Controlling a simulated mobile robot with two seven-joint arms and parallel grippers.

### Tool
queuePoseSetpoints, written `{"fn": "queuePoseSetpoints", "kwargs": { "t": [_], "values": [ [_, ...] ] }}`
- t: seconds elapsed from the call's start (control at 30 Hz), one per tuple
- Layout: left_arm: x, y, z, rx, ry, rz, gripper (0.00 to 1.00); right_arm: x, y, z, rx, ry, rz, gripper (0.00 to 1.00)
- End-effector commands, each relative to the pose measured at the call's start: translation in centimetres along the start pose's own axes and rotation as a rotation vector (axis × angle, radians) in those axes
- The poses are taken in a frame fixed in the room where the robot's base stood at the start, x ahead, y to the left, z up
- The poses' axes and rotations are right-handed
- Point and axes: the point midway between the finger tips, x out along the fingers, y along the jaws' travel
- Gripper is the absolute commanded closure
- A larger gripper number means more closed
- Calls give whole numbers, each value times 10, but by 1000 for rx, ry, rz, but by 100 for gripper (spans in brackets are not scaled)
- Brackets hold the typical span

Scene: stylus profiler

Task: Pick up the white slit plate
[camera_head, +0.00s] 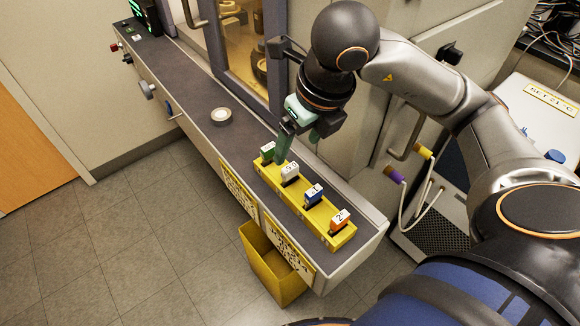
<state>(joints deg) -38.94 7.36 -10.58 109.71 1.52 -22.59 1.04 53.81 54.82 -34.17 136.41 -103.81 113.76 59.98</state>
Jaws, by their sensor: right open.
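The white slit plate (289,174) stands upright in a yellow rack (327,220) on the grey bench ledge. Green (267,150), blue (313,195) and orange (339,220) plates stand in the same rack, the green one to its left and the other two to its right. My right gripper (281,158) reaches down over the rack from the upper right. Its fingers are apart, between the green and white plates and close to both; I cannot tell whether they touch either. My left gripper is not in view.
The glazed cabinet (290,60) rises behind. Hoses with coloured ends (408,165) are at right.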

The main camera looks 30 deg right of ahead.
Motion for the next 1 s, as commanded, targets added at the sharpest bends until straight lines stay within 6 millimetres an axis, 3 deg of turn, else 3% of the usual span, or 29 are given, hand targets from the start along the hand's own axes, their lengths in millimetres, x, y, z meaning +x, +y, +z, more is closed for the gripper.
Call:
{"fn": "queuePoseSetpoints", "kwargs": {
  "t": [0.1,0.37,0.63,0.93,1.0],
  "values": [
    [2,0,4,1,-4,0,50,20,0,-1,1,4,0,20],
    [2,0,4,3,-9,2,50,40,1,-2,0,3,0,20],
    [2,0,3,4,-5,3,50,78,5,-7,1,2,1,20],
    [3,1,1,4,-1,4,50,83,5,-6,0,-1,0,20],
    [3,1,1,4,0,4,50,83,5,-6,0,-1,0,27]
  ]
}}
